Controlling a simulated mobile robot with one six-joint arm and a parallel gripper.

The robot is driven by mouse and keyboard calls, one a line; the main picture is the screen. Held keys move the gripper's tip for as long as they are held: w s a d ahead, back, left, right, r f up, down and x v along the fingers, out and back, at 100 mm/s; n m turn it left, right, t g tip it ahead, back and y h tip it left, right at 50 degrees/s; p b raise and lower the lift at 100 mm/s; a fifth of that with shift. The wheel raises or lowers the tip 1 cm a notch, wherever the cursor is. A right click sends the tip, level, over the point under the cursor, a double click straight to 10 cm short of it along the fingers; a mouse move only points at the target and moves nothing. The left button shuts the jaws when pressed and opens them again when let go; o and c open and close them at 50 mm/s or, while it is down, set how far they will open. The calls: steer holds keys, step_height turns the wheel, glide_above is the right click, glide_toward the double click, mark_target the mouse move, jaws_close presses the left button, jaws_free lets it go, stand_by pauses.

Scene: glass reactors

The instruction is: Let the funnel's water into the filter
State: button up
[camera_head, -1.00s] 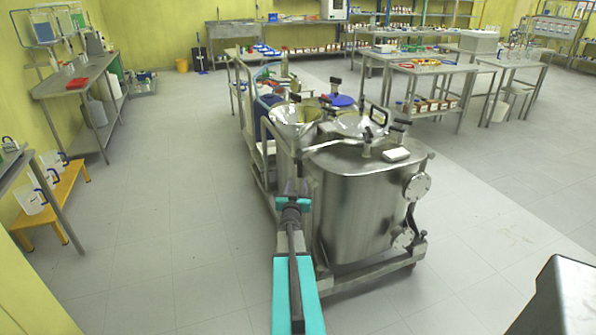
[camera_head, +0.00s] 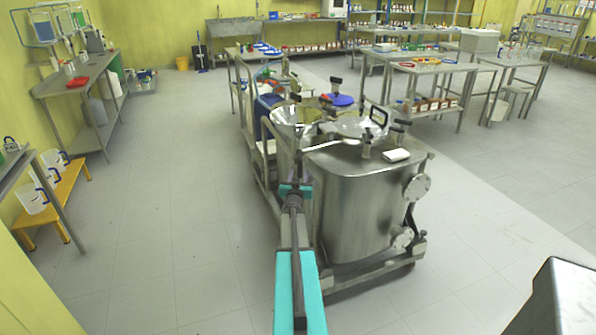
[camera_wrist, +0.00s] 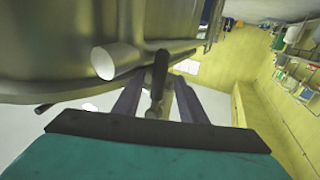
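A wide steel funnel-shaped vessel (camera_head: 290,118) stands at the left of the wheeled steel unit, with a large steel tank (camera_head: 352,205) in front of it. I cannot tell for sure which vessel is the filter. My gripper (camera_head: 297,183) is low at the left side of the unit. In the wrist view, my gripper (camera_wrist: 158,88) has its two purple fingers apart, one on each side of a dark handle (camera_wrist: 160,68) below a steel vessel. Gaps show beside the handle, so it looks ungripped. The water and the handle's stem end are hidden.
A pale pipe end (camera_wrist: 108,62) lies just left of the handle in the wrist view. The cart frame (camera_head: 385,272) runs along the tank's base. Tables with bottles (camera_head: 430,68) stand at the back right. The floor to the left is free.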

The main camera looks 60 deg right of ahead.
mark_target(299, 171)
steer(key=shift+p+x, duration=0.3)
steer(key=shift+x, duration=1.6)
steer(key=shift+c, duration=0.4)
